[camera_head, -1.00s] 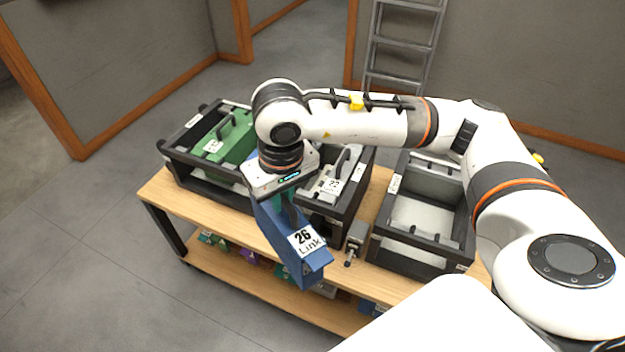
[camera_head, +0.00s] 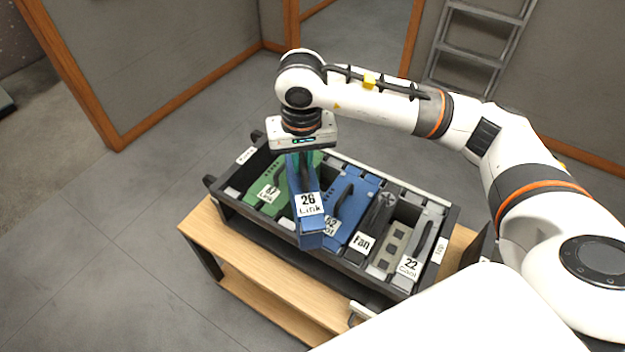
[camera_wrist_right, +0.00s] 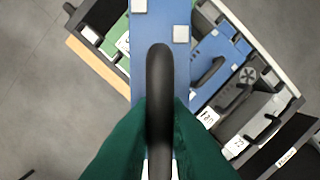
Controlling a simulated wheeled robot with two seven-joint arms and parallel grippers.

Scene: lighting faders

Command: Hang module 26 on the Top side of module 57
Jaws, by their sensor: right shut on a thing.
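Module 26 (camera_head: 311,228) is a blue block with a white label reading "26 Link". My right gripper (camera_head: 300,168) is shut on its black handle (camera_wrist_right: 160,95) and holds it above the rack, in front of the row of modules. In the wrist view the green fingers (camera_wrist_right: 160,130) close on both sides of that handle. A green module (camera_head: 282,198) stands in the rack just left of module 26; its label ends in "Link", but its number is too small to read surely, so I cannot tell whether it is module 57. My left gripper is out of view.
The dark rack (camera_head: 262,226) stands on a wooden bench (camera_head: 225,238). To the right of module 26 it holds a blue module (camera_head: 352,205), a fan module (camera_head: 373,222) and a grey module labelled 22 (camera_head: 420,250). Open floor (camera_head: 110,240) lies to the left.

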